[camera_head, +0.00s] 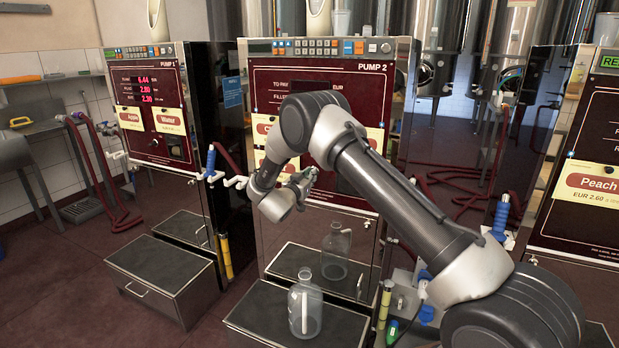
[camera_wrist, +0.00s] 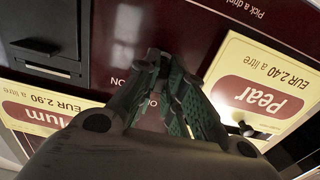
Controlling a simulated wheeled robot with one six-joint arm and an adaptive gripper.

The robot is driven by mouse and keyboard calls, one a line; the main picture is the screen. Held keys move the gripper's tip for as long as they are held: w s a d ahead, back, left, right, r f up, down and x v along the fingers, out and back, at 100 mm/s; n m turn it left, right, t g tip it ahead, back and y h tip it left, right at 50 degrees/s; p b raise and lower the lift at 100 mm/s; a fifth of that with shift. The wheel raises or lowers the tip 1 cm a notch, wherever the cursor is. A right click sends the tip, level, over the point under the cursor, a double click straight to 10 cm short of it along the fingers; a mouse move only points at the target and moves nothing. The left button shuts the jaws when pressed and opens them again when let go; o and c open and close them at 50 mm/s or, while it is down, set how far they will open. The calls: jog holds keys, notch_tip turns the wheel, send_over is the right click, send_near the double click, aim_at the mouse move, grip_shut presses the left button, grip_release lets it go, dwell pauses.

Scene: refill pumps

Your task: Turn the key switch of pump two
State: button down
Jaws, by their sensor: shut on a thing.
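Pump two (camera_head: 262,90) is the dark red panel marked PUMP 2 in the middle of the head view, partly covered by my arm. My gripper (camera_head: 303,180) is at the front of this panel. In the wrist view its green-padded fingers (camera_wrist: 165,72) are close together at the dark red panel, beside white lettering that includes "ON". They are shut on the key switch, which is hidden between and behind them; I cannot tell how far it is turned.
A Pear card (camera_wrist: 268,92) and a Plum card (camera_wrist: 28,112) flank the fingers. A glass bottle (camera_head: 305,305) stands on the step (camera_head: 265,325) below pump two. Pump one (camera_head: 140,85) is to the left, and the Peach pump (camera_head: 590,215) to the right.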

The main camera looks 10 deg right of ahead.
dwell(0.3)
jog(key=c, duration=1.5)
grip_release()
jog(key=v, duration=1.2)
jog(key=shift+f, duration=0.1)
